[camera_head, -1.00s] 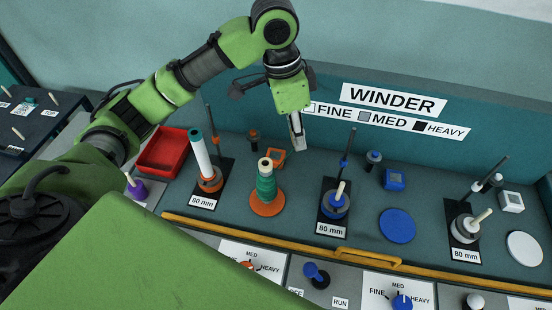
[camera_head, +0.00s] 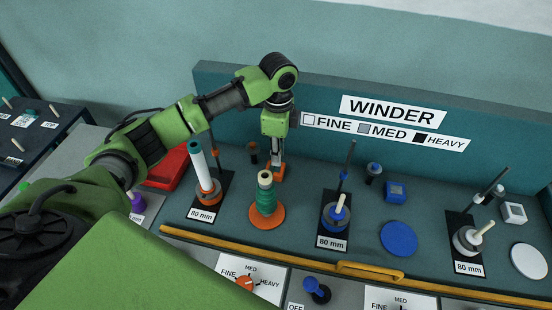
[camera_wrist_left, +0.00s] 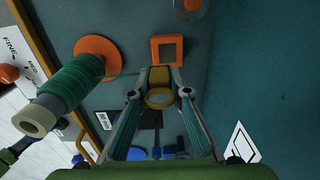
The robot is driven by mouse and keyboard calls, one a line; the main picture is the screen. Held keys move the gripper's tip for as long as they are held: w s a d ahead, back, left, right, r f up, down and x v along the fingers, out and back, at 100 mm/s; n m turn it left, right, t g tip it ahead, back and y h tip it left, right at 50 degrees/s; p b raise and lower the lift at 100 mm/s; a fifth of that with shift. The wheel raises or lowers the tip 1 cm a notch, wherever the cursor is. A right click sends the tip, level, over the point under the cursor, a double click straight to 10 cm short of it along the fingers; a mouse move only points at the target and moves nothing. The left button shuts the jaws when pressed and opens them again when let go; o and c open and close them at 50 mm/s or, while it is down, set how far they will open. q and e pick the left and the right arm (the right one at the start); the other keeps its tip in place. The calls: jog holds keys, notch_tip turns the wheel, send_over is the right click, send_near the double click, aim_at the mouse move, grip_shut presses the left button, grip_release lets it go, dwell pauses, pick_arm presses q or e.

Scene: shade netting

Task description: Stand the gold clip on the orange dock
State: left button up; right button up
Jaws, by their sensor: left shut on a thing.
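My left gripper (camera_head: 278,163) points down beside the orange dock (camera_head: 276,174), in front of the winder's back panel. In the left wrist view my left gripper (camera_wrist_left: 158,92) is shut on the gold clip (camera_wrist_left: 159,86), a yellow piece with a ring-shaped end. The orange dock (camera_wrist_left: 167,49), a square frame, shows just beyond the clip in that view, and the two look apart there. The clip is too small and covered to make out in the head view. My right gripper is not in view.
A green thread spool (camera_head: 265,190) stands on an orange disc (camera_head: 267,217) close to the gripper; a thread runs from it toward the clip. A white-and-green tube (camera_head: 199,165) stands at left. A blue dock (camera_head: 396,190) and blue disc (camera_head: 398,239) lie at right.

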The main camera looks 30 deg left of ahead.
aim_at(276, 168)
pick_arm(q)
jog(key=shift+w+a+f, duration=0.4)
jog(key=shift+f, duration=0.25)
notch_tip(276, 168, down, 3)
jog(key=shift+w+a+r+p, duration=0.1)
jog(key=shift+a+p, duration=0.05)
jog(key=shift+p, duration=0.3)
jog(key=shift+f, duration=0.45)
jog(key=o, duration=0.9)
